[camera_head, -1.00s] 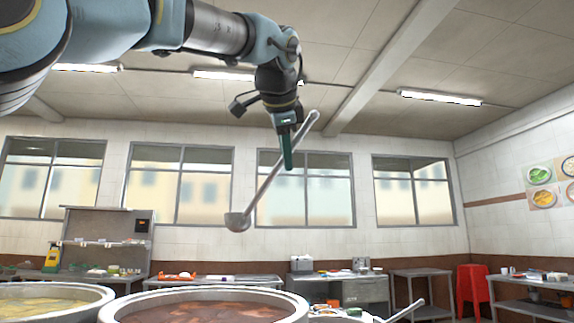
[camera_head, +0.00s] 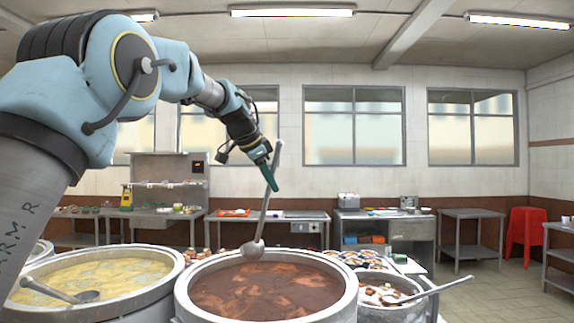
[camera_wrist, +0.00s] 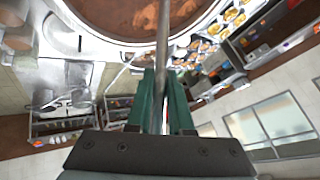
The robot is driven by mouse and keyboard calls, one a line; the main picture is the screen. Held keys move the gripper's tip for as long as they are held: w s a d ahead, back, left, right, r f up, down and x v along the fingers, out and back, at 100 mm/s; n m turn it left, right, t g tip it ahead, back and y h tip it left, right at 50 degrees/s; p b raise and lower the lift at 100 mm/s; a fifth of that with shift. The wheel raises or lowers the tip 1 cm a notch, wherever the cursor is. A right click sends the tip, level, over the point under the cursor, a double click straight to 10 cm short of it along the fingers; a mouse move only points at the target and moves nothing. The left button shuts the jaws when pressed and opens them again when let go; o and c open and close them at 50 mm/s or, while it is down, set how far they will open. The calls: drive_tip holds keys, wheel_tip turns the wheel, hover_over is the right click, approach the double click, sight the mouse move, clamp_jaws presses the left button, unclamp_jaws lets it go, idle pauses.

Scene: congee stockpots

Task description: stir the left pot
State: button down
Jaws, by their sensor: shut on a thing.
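My gripper (camera_head: 267,172) is shut on the handle of a long metal ladle (camera_head: 252,249). The ladle hangs nearly upright, bowl down. Its bowl overlaps the far part of the middle pot (camera_head: 183,297) of red-brown congee; I cannot tell if it touches. In the wrist view the ladle handle (camera_wrist: 163,45) runs between the green fingers (camera_wrist: 161,90), toward the brown congee. The pot of yellow congee (camera_head: 165,262) stands to the left, with another ladle (camera_head: 70,294) resting in it. The held ladle is to the right of that pot.
A smaller pot (camera_head: 418,305) with a ladle (camera_head: 440,288) sticking out stands at the right, near a tray of small bowls (camera_head: 355,260). Part of another pot (camera_head: 40,250) shows at the far left. Counters line the back wall; a red stool (camera_head: 524,235) stands at the right.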

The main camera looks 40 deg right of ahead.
wheel_tip(320, 180, down, 16)
drive_tip(key=b, duration=1.2)
drive_tip(key=shift+w+f+b, duration=0.15)
drive_tip(key=shift+b, duration=0.2)
